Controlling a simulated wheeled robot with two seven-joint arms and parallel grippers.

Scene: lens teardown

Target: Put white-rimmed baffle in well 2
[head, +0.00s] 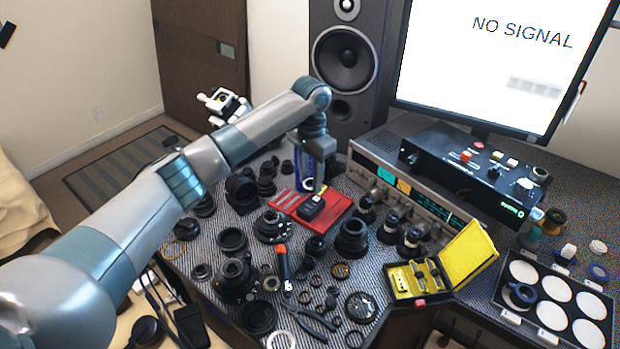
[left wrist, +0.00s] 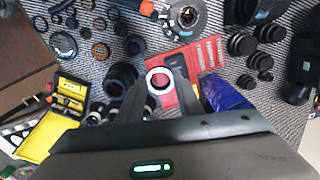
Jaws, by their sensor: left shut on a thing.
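My left gripper (head: 311,186) is shut on the white-rimmed baffle (left wrist: 151,74), a small ring with a broad white rim. In the left wrist view the baffle sits between the two dark fingertips (left wrist: 160,88), over the edge of the red mat (left wrist: 207,55). In the head view the baffle is small and partly hidden by the gripper. The well tray (head: 499,292) stands at the lower right, with several round white-bottomed wells. The well labels are too small to read. My right gripper is not in view.
The red mat (head: 343,217) holds a black block (head: 311,207). Lens parts crowd the grey table around it. A blue object (left wrist: 222,92) is close beside the gripper.

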